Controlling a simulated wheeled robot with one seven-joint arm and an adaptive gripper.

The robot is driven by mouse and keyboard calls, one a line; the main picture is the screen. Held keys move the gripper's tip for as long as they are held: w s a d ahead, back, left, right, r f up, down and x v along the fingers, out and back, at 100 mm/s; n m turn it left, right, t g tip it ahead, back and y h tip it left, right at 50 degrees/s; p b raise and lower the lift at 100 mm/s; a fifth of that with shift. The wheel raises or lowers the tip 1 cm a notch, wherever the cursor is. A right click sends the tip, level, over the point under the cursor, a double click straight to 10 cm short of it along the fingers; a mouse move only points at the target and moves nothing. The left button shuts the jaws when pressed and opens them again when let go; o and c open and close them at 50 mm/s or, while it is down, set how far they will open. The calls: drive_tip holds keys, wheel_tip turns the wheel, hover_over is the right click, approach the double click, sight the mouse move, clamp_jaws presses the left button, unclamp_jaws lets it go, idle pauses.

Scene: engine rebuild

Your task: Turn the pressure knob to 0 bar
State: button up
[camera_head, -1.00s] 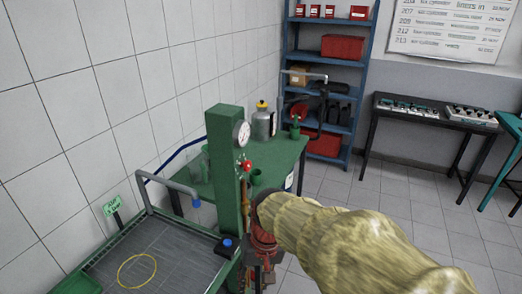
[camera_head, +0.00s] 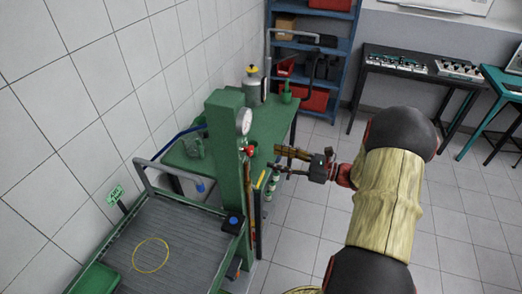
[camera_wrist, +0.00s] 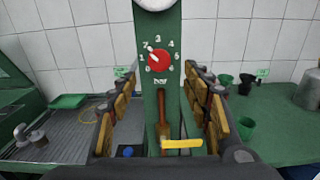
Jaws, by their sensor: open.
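The red pressure knob (camera_wrist: 158,60) is on the front of a green column (camera_wrist: 172,100), inside a white scale from 0 to 6 marked "bar". Its white pointer is turned up-left, at about 2. In the head view the knob (camera_head: 250,150) is a small red spot below a round white gauge (camera_head: 243,121). My gripper (camera_wrist: 161,76) is open and empty, its padded fingers spread left and right, with the knob slightly above the line between the tips. In the head view my gripper (camera_head: 276,158) is to the right of the column, apart from the knob.
A brown-handled tool (camera_wrist: 163,125) and a yellow bar (camera_wrist: 182,143) are on the column below the knob. A ribbed tray bench (camera_head: 185,232) is at the left. A green table (camera_head: 275,115) with a metal bottle (camera_head: 254,88) stands behind.

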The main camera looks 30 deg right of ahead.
sight(252, 152)
drive_tip(key=x, duration=0.7)
drive_tip(key=shift+w+a, duration=0.25)
drive_tip(key=shift+w, duration=0.05)
drive_tip(key=shift+c, duration=0.2)
drive_tip(key=c, duration=1.1)
